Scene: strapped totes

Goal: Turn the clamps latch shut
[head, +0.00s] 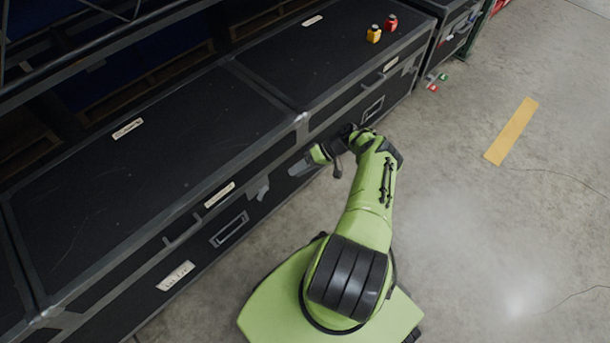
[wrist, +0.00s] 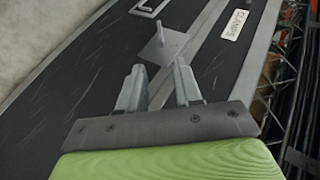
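The clamps latch (wrist: 163,46) is a grey metal plate with a small post standing out of it, on the front of a black case. In the wrist view its plate sits at an angle to the case's grey edge strip. A white label (wrist: 232,25) reading CLAMPS is right of it. In the head view the latch (head: 261,188) is on the left case's front, near its right end. My gripper (wrist: 158,78) is open, its two fingers apart and empty, pointing at the latch, which lies just beyond the fingertips. In the head view my gripper (head: 300,167) is right of the latch.
The left case (head: 130,185) and right case (head: 290,65) stand side by side. A recessed handle (head: 229,230) is below the latch. A yellow item (head: 374,34) and red item (head: 391,23) stand on the right case. The concrete floor (head: 480,220) at right is mostly clear.

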